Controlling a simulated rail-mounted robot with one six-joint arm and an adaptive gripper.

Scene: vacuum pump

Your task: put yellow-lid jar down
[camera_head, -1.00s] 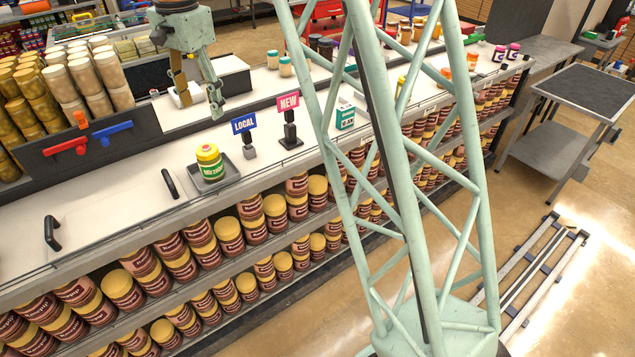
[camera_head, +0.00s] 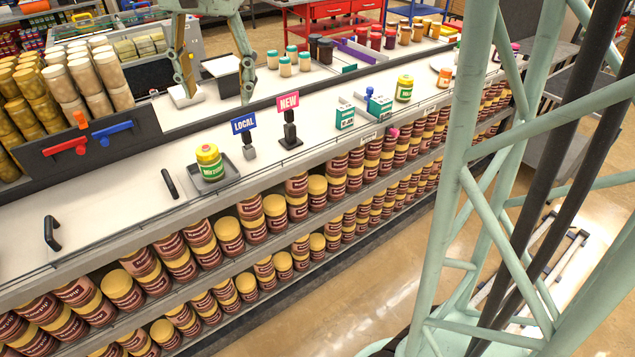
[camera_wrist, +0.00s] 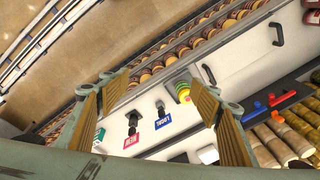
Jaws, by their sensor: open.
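The yellow-lid jar (camera_head: 209,163), with a green and white label, stands upright in a small grey tray (camera_head: 232,177) on the white counter. My gripper (camera_head: 216,92) is open and empty, above the counter behind the jar and apart from it. In the wrist view, the fingers of my gripper (camera_wrist: 160,92) are spread wide, and the jar (camera_wrist: 183,93) shows beyond them. A second yellow-lidded jar (camera_head: 404,89) stands farther right on the counter.
A blue LOCAL sign (camera_head: 243,124) and a pink NEW sign (camera_head: 289,102) stand right of the tray. Teal and white boxes (camera_head: 345,118) are farther right. Black handles (camera_head: 169,183) lie left of the tray. Several brown jars fill the shelves below.

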